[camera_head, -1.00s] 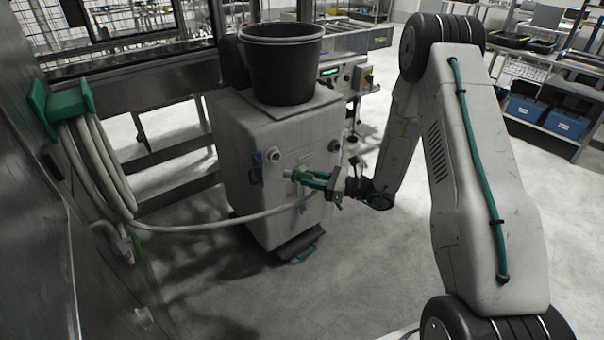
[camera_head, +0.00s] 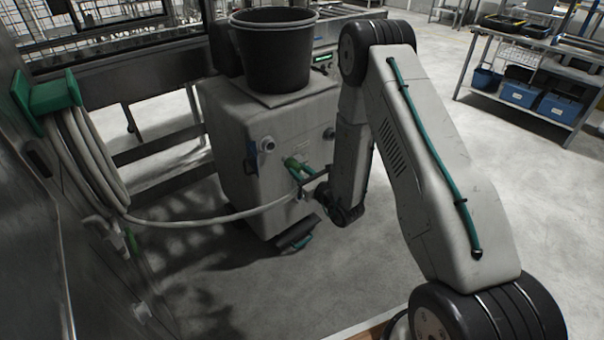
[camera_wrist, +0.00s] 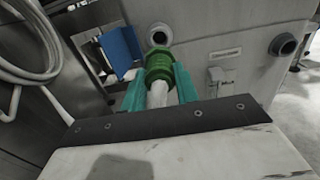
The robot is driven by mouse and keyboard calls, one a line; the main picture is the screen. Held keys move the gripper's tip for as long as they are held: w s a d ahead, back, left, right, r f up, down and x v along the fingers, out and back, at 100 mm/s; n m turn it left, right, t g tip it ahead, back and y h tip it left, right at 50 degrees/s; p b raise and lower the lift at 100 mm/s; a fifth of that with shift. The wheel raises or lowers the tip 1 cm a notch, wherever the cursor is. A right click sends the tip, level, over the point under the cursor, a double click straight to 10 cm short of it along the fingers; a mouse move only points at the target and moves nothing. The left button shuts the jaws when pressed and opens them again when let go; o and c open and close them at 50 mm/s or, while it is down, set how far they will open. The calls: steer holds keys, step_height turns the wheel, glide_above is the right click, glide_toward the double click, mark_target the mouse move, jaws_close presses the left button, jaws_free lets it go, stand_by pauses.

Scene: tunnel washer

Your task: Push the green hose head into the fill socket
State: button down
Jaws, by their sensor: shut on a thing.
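The green hose head (camera_wrist: 158,68) is held between the teal fingers of my gripper (camera_wrist: 160,88) in the wrist view. It also shows in the head view (camera_head: 291,163), at the front of the grey machine (camera_head: 235,150). A round pale socket (camera_wrist: 159,35) lies just beyond the hose head's front end, and a second, dark-centred socket (camera_wrist: 284,46) is farther right. Which one is the fill socket is not clear. The hose head's front end is hidden, so I cannot tell whether it touches anything. The pale hose (camera_head: 215,220) trails left from my gripper (camera_head: 304,174).
A blue flap (camera_wrist: 121,50) sits left of the pale socket. A black bucket (camera_head: 275,55) stands on the machine. The hose hangs coiled from a green wall holder (camera_head: 48,95). A dark pedal (camera_head: 298,232) is low in front. Floor to the right is open.

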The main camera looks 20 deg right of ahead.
mark_target(283, 157)
steer(key=shift+x, duration=3.75)
steer(key=shift+w, duration=0.1)
steer(key=shift+x, duration=0.85)
steer(key=shift+w+a, duration=0.2)
steer(key=shift+w, duration=0.15)
steer(key=c, duration=1)
jaws_free()
